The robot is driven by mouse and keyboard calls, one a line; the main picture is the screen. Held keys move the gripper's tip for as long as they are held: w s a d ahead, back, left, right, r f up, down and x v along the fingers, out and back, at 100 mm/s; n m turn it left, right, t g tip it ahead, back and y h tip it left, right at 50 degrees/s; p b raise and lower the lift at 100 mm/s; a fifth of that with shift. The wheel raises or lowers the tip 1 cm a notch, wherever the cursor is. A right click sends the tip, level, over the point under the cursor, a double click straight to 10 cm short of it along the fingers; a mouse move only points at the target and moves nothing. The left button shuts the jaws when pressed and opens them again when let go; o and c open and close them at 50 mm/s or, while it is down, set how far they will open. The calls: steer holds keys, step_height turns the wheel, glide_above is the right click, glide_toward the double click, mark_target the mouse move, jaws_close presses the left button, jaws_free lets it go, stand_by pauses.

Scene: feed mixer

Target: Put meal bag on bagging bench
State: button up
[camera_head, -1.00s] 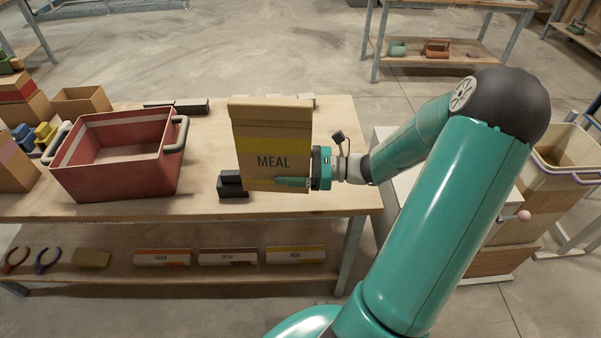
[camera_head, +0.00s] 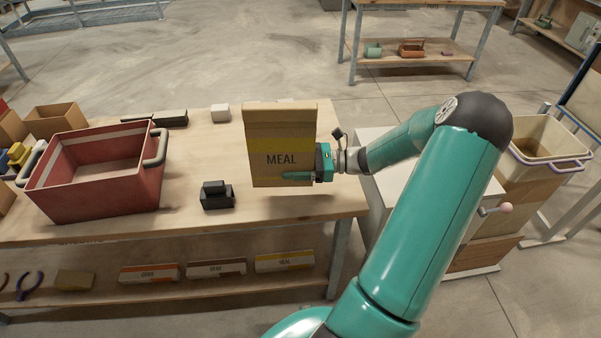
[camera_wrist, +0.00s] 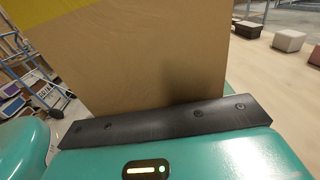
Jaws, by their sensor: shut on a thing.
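The meal bag (camera_head: 281,142) is a tan paper bag with a yellow band and the word MEAL. It is upright at the right end of a wooden bench (camera_head: 195,206). My gripper (camera_head: 299,176) is shut on the lower part of the bag from the right side. Whether the bag's base touches the bench top cannot be told. In the wrist view the bag (camera_wrist: 150,60) fills the upper middle, just beyond the dark gripper edge.
A red bin (camera_head: 105,180) with handles stands on the bench at left. A black block-like device (camera_head: 217,195) and a small white block (camera_head: 221,113) are near the bag. A lower shelf holds labelled boxes (camera_head: 217,268). A cream bin (camera_head: 540,150) stands at right.

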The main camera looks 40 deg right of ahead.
steer(key=d+f, duration=0.1)
steer(key=w+d+f, duration=0.1)
steer(key=f, duration=0.1)
steer(key=w+d+f, duration=0.1)
steer(key=d+f, duration=0.1)
steer(key=f, duration=0.3)
steer(key=shift+w+d+f, duration=0.15)
steer(key=shift+w+d, duration=0.05)
steer(key=shift+d, duration=0.2)
steer(key=shift+f, duration=0.25)
steer(key=shift+f, duration=0.25)
steer(key=o, duration=1.7)
